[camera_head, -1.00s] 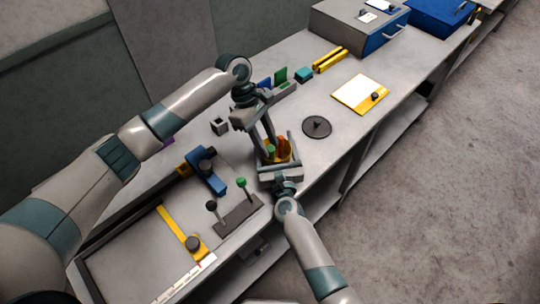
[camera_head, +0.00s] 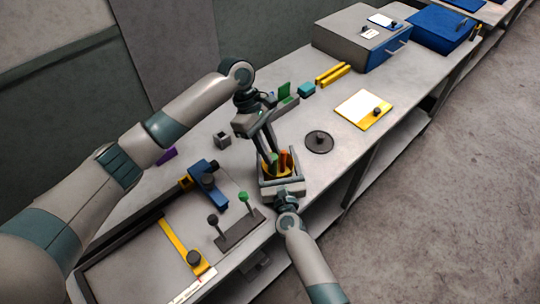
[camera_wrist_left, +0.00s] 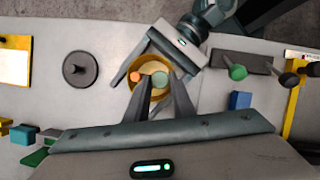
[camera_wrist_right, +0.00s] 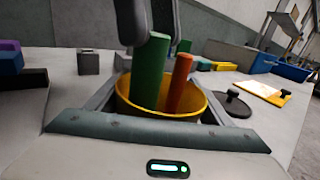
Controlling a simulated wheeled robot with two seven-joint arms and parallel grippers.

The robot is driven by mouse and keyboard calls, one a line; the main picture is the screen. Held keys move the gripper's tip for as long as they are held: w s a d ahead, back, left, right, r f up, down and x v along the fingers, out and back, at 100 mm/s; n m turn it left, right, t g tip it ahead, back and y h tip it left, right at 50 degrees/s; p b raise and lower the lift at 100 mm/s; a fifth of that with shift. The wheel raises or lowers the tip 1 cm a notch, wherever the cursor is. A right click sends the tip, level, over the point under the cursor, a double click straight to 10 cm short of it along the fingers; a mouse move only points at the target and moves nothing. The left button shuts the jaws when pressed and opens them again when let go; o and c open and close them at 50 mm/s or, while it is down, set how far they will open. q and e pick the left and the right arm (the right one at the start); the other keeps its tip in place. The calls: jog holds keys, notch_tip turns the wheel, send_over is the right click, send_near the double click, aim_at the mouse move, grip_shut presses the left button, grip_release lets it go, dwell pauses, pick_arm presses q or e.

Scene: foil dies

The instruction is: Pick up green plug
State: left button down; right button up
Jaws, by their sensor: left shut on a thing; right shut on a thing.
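A yellow cup (camera_wrist_right: 160,110) holds a green plug (camera_wrist_right: 150,72) and an orange plug (camera_wrist_right: 180,82), side by side and both sticking up above the rim. My left gripper (camera_wrist_left: 159,78) comes down from above with its fingertips shut on the upper part of the green plug (camera_wrist_left: 159,81). The green plug's lower part is inside the cup, hidden by its wall. My right gripper (camera_head: 281,172) is shut on the cup from the front, one finger on each side. The cup stays upright, at or close to the table top; its base is hidden.
A dark round disc with a knob (camera_head: 319,142) lies right of the cup. A stand with green and black knobbed levers (camera_head: 240,230) and a blue clamp-like part (camera_head: 207,183) are to the left. A small grey block (camera_head: 222,140) lies behind. The table front edge is near my right arm.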

pick_arm(q)
notch_tip(320, 180, up, 7)
dwell(0.3)
pick_arm(e)
jog(key=o, duration=1.1)
jog(key=s, duration=0.4)
jog(key=s+d, duration=0.1)
jog(key=s, duration=0.3)
jog(key=s+d, duration=0.1)
jog(key=s, duration=0.2)
jog(key=shift+s+d, duration=0.2)
jog(key=shift+s, duration=0.2)
